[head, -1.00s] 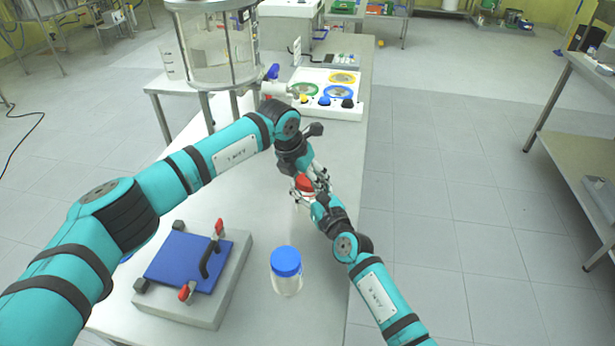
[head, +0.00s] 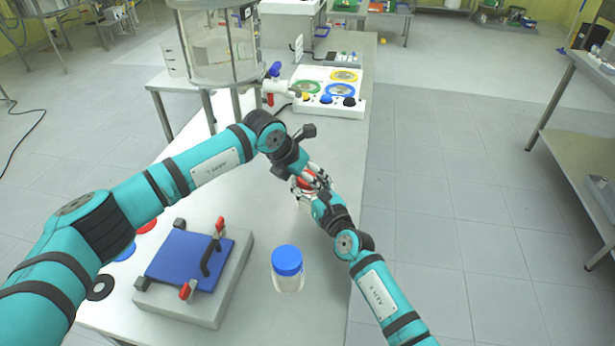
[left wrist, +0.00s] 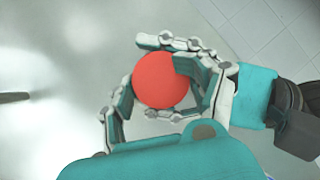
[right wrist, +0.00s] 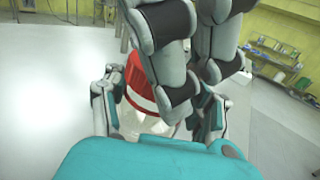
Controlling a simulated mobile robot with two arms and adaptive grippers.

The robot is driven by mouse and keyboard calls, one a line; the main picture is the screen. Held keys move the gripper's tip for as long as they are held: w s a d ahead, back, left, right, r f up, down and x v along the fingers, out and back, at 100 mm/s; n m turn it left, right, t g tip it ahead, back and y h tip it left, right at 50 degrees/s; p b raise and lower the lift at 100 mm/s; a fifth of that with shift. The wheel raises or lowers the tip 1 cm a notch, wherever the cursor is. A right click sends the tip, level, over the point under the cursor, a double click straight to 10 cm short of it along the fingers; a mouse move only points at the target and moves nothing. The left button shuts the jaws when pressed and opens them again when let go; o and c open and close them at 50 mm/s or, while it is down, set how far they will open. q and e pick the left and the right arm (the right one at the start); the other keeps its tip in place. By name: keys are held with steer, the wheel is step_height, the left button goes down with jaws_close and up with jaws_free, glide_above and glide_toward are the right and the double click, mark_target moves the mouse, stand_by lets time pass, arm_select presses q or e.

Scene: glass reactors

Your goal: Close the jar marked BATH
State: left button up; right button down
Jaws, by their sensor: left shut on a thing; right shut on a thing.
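A jar with a red lid (head: 308,181) stands upright near the table's right edge, largely covered by my grippers. I cannot read any mark on it. My left gripper (left wrist: 165,82) is shut around the round red lid, seen from above in the left wrist view. My right gripper (right wrist: 158,108) is shut on the jar's clear body, under the lid. The red lid with its white band (right wrist: 140,82) shows in the right wrist view, partly behind the left gripper's fingers. Whether the lid sits fully down is hidden.
A clear jar with a blue lid (head: 287,268) stands nearer on the table. A grey block with a blue plate (head: 188,262) and red-tipped clamps lies left of it. A glass reactor (head: 221,45) and a white ring panel (head: 328,100) stand behind.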

arm_select(q)
steer(key=shift+a, duration=0.25)
arm_select(e)
steer(key=shift+w+d, duration=0.1)
steer(key=shift+d, duration=0.3)
arm_select(q)
steer(key=shift+r+h, duration=0.2)
steer(key=shift+h, duration=0.3)
arm_select(e)
steer(key=shift+f, duration=0.1)
arm_select(q)
steer(key=shift+r, duration=0.1)
arm_select(e)
steer(key=shift+f, duration=0.2)
